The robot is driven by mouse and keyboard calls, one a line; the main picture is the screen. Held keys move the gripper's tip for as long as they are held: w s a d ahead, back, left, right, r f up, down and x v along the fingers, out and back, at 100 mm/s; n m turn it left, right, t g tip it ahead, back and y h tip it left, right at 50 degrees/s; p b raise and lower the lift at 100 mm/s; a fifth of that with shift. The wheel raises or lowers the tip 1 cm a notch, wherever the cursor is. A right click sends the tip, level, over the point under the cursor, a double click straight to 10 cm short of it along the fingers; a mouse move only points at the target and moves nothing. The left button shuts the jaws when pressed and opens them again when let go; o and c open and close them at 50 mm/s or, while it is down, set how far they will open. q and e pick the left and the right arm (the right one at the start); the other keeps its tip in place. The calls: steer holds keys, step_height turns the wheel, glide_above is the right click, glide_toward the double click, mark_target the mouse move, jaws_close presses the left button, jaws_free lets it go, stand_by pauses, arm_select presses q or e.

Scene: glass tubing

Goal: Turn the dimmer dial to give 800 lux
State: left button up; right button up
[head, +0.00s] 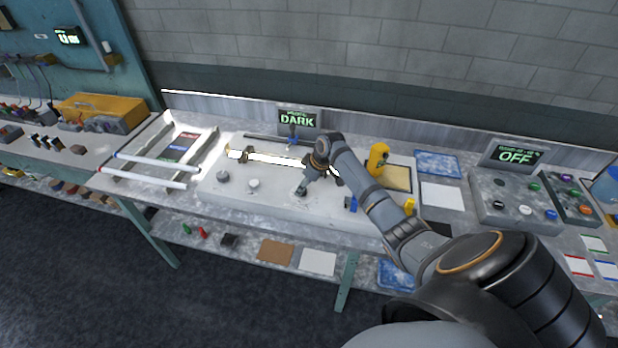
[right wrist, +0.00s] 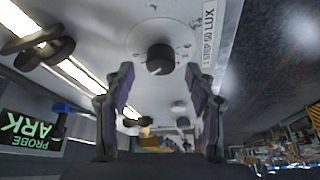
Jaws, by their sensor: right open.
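The black dimmer dial (right wrist: 159,58) sits on a pale round plate on the white panel, beside a label (right wrist: 197,38) that reads "1 STEP 50 LUX". My right gripper (right wrist: 160,82) is open, its two fingers on either side of the dial in the right wrist view; I see no contact. In the head view my right arm reaches in from the right, and its gripper (head: 307,182) is over the panel (head: 270,203), covering part of the dial area. The probe display (head: 297,120) reads "DARK". My left gripper is not in view.
Two other knobs, one grey (head: 222,176) and one pale (head: 253,184), stand left on the panel. A lit tube (head: 275,159) lies behind them. A yellow bottle (head: 377,158) stands to the right, and a button box (head: 513,203) sits farther right below an "OFF" display (head: 514,156).

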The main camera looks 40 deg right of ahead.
steer(key=v, duration=1)
steer(key=shift+s+d, duration=0.1)
